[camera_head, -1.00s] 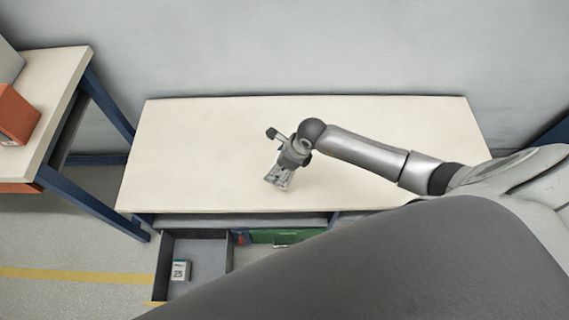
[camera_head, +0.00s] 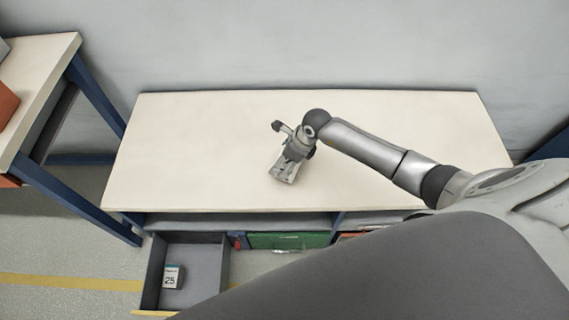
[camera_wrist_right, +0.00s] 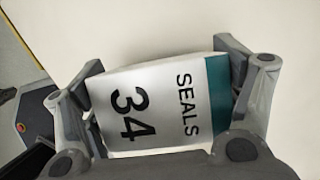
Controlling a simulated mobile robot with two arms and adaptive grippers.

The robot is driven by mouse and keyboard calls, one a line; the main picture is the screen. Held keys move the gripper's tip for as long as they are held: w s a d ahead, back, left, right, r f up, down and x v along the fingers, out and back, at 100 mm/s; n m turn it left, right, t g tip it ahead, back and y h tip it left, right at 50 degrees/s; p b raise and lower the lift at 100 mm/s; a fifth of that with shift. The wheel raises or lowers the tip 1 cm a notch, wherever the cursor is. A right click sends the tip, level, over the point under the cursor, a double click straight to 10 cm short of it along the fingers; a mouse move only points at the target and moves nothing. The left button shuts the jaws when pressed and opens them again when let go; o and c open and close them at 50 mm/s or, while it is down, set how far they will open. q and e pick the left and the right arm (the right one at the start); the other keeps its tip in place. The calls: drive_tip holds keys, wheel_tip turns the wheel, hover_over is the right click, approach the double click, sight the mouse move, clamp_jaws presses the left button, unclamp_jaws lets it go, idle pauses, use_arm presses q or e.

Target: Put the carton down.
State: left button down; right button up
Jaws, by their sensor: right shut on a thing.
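The carton (camera_wrist_right: 160,103) is white with a teal end band and reads "SEALS 34" in the right wrist view. My right gripper (camera_wrist_right: 165,85) is shut on it, one finger on each side. In the head view my right gripper (camera_head: 284,170) points down over the front middle of the cream tabletop (camera_head: 200,150), and the carton is hardly distinguishable there. I cannot tell whether the carton touches the tabletop. My left gripper is not in view.
The tabletop around my right gripper is bare. Below its front edge, an open grey drawer (camera_head: 205,265) holds a small box (camera_head: 173,277) marked 25. A green bin (camera_head: 285,241) sits beside it. Another table (camera_head: 40,80) with an orange object (camera_head: 5,103) stands at left.

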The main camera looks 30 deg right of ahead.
drive_tip(key=shift+w+f, duration=0.1)
drive_tip(key=shift+f, duration=0.4)
drive_tip(key=shift+r, duration=0.1)
drive_tip(key=o, duration=1.3)
drive_tip(key=v, duration=1.2)
drive_tip(key=shift+p, duration=0.35)
drive_tip(key=shift+a, duration=0.1)
